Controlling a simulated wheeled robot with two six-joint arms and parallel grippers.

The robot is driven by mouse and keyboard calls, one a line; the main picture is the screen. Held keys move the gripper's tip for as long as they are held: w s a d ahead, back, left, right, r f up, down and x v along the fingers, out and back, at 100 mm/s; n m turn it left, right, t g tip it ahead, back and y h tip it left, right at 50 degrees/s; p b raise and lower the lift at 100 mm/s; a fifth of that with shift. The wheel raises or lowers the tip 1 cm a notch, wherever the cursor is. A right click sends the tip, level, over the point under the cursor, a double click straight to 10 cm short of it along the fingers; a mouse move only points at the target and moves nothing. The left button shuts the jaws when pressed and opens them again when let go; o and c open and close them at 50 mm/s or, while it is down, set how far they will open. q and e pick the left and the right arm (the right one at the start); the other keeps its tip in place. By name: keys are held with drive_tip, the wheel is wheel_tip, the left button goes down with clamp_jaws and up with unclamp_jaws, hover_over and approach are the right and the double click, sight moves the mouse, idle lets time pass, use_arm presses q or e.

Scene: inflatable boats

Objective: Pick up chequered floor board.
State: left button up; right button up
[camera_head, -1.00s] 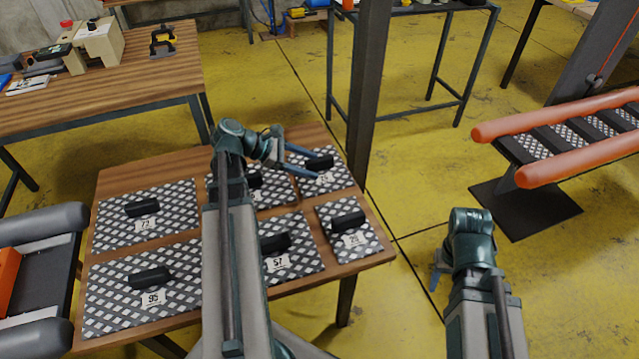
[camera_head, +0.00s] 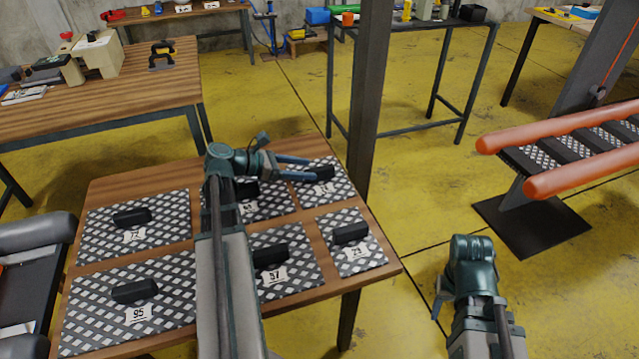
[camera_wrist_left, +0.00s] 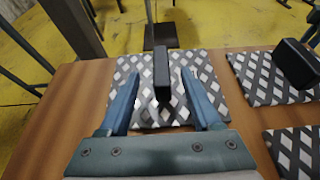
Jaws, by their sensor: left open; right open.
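Several chequered floor boards with black block handles and number labels lie on a wooden table (camera_head: 185,171). The far right board (camera_head: 338,187) is a small one; its label is partly hidden. My left gripper (camera_head: 312,170) is open at that board's black handle (camera_head: 324,172). In the left wrist view the handle (camera_wrist_left: 161,73) stands between the two spread blue fingers (camera_wrist_left: 160,88), with the board (camera_wrist_left: 208,75) beneath. Contact cannot be told. My right gripper (camera_head: 438,298) hangs open and empty over the floor, partly hidden by its wrist.
Other boards are number 72 (camera_head: 165,212), 95 (camera_head: 90,318), 57 (camera_head: 300,272) and 29 (camera_head: 370,255); one more is partly behind my left arm. A dark post (camera_head: 368,100) stands just behind the table's right side. An orange-tubed boat (camera_head: 570,130) is at right.

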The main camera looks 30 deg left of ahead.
sight(324, 172)
use_arm(q)
drive_tip(key=shift+w+d+f, duration=0.25)
drive_tip(key=shift+w+d, duration=0.15)
drive_tip(key=shift+w, duration=0.1)
drive_tip(key=shift+f+b+x, duration=0.25)
drive_tip(key=shift+b+x, duration=1)
drive_tip(key=shift+x, duration=1.1)
drive_tip(key=shift+d, duration=0.15)
clamp_jaws()
